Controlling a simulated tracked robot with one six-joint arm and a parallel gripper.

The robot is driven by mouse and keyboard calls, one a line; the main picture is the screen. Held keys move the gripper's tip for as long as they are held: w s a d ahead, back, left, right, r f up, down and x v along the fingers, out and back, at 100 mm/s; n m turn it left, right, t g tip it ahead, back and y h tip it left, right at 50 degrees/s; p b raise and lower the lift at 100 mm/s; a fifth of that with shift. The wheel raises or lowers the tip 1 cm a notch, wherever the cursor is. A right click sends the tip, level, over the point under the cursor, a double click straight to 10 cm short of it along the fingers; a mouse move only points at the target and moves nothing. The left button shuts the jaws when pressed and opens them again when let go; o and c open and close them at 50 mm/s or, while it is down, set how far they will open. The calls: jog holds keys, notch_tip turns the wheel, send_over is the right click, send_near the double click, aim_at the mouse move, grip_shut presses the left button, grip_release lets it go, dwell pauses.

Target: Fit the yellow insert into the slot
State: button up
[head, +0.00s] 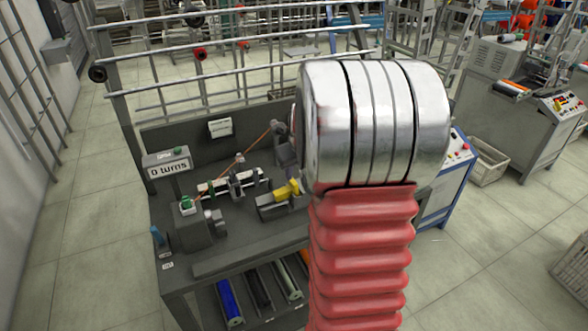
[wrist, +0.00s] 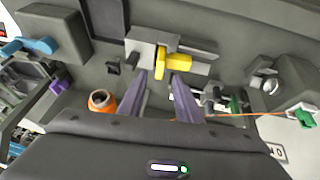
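The yellow insert (head: 287,190) rests on a grey block (head: 270,208) on the bench, at the left edge of my arm in the head view. In the wrist view the yellow insert (wrist: 172,68) lies at the top centre, on the pale grey block (wrist: 138,52). My gripper (wrist: 167,77) points at it, with its two purple-grey fingers apart and their tips close to its lower side. Grey shows between the fingers. I cannot tell whether the tips touch it. In the head view my arm hides most of the gripper. I cannot make out the slot clearly.
A winding shaft (head: 232,184) with an orange thread stands left of the insert. A counter reading 0 turns (head: 168,165) is behind it. An orange spool (wrist: 102,101) stands close to the left finger in the wrist view. The bench front (head: 240,258) is clear.

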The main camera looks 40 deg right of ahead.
aim_at(294, 183)
jog(key=shift+f, duration=0.1)
jog(key=shift+x, duration=4.3)
jog(key=shift+f, duration=0.1)
jog(key=shift+f, duration=0.1)
jog(key=shift+c, duration=0.2)
jog(key=shift+s+f, duration=0.1)
jog(key=shift+s, duration=0.1)
grip_shut()
notch_tip(294, 183, up, 8)
jog(key=shift+w+a, duration=0.4)
jog(key=shift+a, duration=0.05)
